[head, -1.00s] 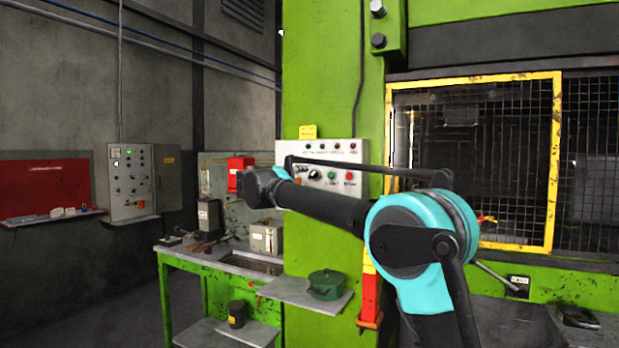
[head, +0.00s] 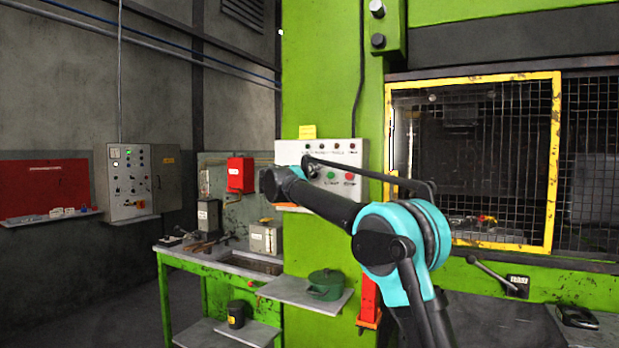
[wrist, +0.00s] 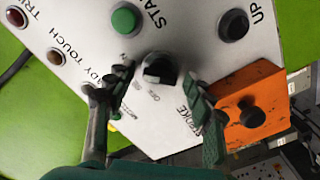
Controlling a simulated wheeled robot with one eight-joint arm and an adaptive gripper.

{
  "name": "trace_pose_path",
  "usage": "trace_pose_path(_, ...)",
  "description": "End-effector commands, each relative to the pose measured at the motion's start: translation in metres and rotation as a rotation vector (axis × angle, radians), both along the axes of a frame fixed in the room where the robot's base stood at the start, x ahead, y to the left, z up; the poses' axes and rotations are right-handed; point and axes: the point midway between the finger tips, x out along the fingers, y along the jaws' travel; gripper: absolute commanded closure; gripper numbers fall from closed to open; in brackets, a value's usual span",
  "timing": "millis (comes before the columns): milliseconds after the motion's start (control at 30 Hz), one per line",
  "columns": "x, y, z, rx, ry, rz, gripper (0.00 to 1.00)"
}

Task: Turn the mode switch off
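A black rotary knob (wrist: 160,69) with a pale mark sits on the white control panel (wrist: 185,35) in the wrist view. It looks like the mode switch, but the small lettering beside it is hard to read. My gripper (wrist: 160,95) is open, with one dark finger on each side of the knob and slightly below it in the picture. I cannot tell whether either finger touches it. In the head view the panel (head: 340,152) is on the green press column, and my arm hides the knob and the gripper.
In the wrist view a green button (wrist: 124,19), an UP button (wrist: 233,25) and an orange box (wrist: 262,92) with a black knob are close by.

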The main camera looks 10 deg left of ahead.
Motion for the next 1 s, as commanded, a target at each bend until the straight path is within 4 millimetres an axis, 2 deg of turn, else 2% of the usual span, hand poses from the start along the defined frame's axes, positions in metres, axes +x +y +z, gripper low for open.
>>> trace_pose_path(33, -0.0001, 0.0000, 0.0000, 0.000, 0.000, 0.000, 0.56)
trace_pose_path(300, -0.0003, 0.0002, -0.0001, 0.000, 0.000, 0.000, 0.90)
trace_pose_path(367, -0.0002, 0.0002, 0.0000, 0.000, 0.000, 0.000, 0.95)
trace_pose_path(667, -0.0003, 0.0003, -0.0001, -0.039, 0.014, 0.000, 0.95)
trace_pose_path(1000, -0.0004, 0.0004, -0.0001, -0.254, 0.093, 0.001, 0.95)
